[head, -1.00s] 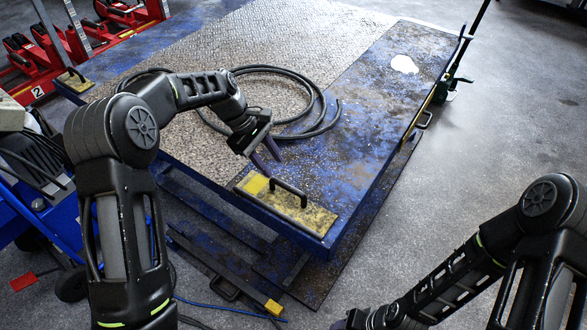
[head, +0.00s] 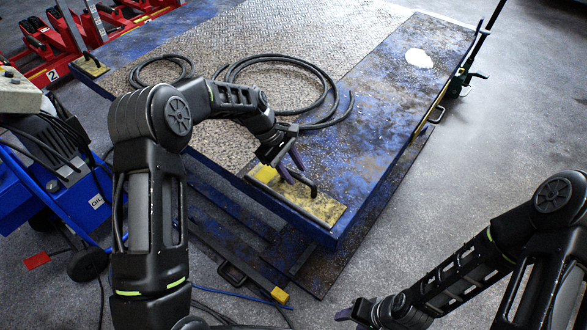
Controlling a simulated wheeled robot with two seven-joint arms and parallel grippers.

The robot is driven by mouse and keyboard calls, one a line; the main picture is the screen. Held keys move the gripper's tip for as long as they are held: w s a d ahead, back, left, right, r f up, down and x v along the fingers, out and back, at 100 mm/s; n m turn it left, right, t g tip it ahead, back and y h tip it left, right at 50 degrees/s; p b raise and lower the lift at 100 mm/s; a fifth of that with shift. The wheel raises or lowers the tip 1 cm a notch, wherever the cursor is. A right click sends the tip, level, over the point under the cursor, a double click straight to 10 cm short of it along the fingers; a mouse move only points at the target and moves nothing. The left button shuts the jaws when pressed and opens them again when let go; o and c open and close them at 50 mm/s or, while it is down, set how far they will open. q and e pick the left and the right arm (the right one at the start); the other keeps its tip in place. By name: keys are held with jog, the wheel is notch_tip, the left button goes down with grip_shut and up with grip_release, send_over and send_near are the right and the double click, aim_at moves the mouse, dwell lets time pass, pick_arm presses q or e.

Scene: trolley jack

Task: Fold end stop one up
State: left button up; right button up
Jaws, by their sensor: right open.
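A yellow, worn end stop (head: 322,208) with a black bar handle (head: 304,184) lies flat at the near corner of the blue lift table (head: 372,125). My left gripper (head: 291,168) is over the end stop, at the left end of its handle. Its two fingers look parted; whether they touch or straddle the handle I cannot tell. My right gripper (head: 345,314) is low at the bottom of the picture, away from the table, open and empty. Another yellow plate with a handle (head: 91,67) is at the table's far left corner.
Black hose coils (head: 327,87) lie on the table top behind my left arm. A yellow-edged flap with a handle (head: 437,115) hangs at the right edge. A blue machine (head: 45,190) stands at left. Bare floor (head: 440,215) is free at right.

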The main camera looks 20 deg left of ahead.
pick_arm(q)
jog(key=shift+f, duration=0.1)
grip_shut()
dwell(0.3)
dwell(1.1)
